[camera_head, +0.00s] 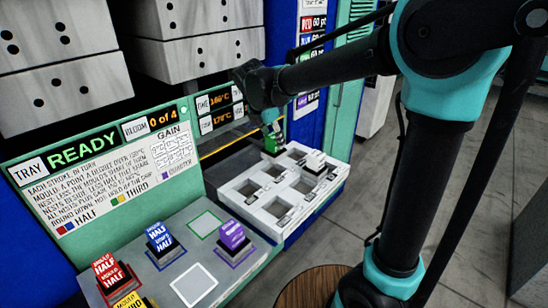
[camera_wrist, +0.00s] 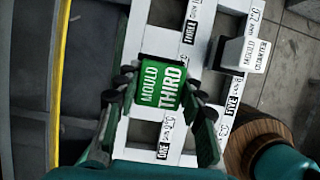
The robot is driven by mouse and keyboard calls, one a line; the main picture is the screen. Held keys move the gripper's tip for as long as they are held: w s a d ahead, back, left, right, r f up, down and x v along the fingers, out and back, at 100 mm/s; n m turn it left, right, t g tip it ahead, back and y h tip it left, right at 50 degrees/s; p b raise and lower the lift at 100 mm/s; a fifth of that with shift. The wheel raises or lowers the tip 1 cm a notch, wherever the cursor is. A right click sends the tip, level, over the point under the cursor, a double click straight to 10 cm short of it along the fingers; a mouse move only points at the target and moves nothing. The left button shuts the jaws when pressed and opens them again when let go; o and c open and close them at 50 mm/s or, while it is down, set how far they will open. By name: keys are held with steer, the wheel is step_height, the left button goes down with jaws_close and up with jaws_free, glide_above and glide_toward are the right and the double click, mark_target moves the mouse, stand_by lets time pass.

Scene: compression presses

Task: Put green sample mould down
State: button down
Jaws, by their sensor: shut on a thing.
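The green sample mould (camera_head: 280,141), marked "MOULD THIRD" in the wrist view (camera_wrist: 162,86), is upright between the fingers of my gripper (camera_head: 271,124). In the wrist view, my gripper (camera_wrist: 160,96) has a dark finger on each side of it. The mould is at the far end of the white nest tray (camera_head: 245,207), over or in a nest; I cannot tell whether it touches the bottom. Open nests labelled ONE and THREE lie on either side of it in the wrist view.
A white mould (camera_head: 315,161) sits in another tray nest, beside the FIVE label. Red (camera_head: 111,276), blue (camera_head: 159,238), purple (camera_head: 233,237) and yellow moulds stand on the grey shelf (camera_head: 150,278). A green-outlined square (camera_head: 206,224) there is empty. Grey press blocks (camera_head: 65,95) hang behind.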

mark_target(274, 157)
steer(key=shift+f, duration=3.65)
steer(key=shift+f, duration=0.1)
steer(key=c, duration=0.9)
jaws_free()
steer(key=v, duration=1.2)
steer(key=shift+s, duration=0.1)
